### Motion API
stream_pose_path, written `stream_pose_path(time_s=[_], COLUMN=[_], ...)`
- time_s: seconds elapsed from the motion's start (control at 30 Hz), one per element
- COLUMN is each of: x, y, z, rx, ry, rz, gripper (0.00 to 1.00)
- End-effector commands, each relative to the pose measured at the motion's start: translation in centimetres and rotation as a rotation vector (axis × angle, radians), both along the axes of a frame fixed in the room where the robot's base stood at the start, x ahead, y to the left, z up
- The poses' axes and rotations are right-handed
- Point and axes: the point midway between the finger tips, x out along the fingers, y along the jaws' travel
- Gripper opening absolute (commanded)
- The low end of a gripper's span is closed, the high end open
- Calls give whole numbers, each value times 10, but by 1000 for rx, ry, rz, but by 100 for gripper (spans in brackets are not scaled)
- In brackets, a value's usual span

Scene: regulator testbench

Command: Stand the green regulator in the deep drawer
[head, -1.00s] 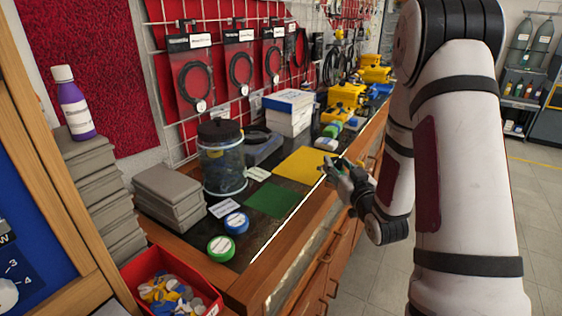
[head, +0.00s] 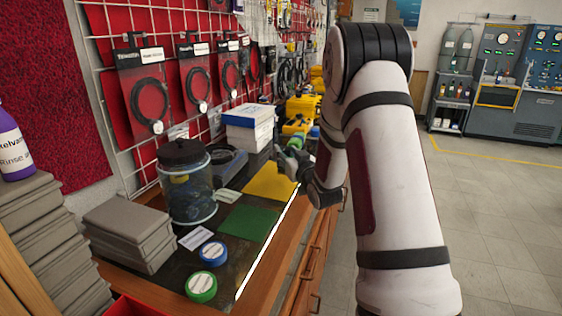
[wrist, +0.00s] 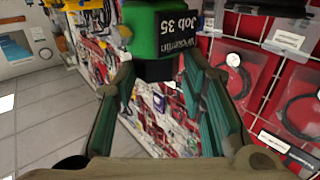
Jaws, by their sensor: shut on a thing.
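The green regulator (wrist: 172,32) shows at the top of the wrist view, with a black label reading "Job 35". My gripper (wrist: 162,72) is shut on it, with a finger on either side. In the head view my gripper (head: 291,158) is above the bench's front edge, beyond the yellow mat; what it holds is hard to make out there. Wooden drawer fronts with handles (head: 314,255) run down the bench's front, partly hidden by my arm. No open drawer shows, and I cannot tell which is the deep one.
The bench carries a green mat (head: 249,221), a yellow mat (head: 270,181), a clear jar (head: 187,190), grey stacked boxes (head: 130,228) and two tape rolls, blue (head: 213,253) and green (head: 201,287). Yellow cases (head: 300,108) stand farther back. The floor (head: 490,210) at right is clear.

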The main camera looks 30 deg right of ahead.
Motion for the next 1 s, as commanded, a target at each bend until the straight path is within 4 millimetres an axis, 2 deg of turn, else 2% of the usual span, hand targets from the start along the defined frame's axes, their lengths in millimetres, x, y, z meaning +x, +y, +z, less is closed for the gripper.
stream_pose_path(time_s=[0.1,0.4,0.63,1.0], x=[17,35,33,33], y=[0,0,0,0], z=[0,-5,-35,-39], rx=[-2,-1,-1,-1], ry=[-5,-3,-3,-4], rz=[0,1,0,0], gripper=[0,0,0,0])
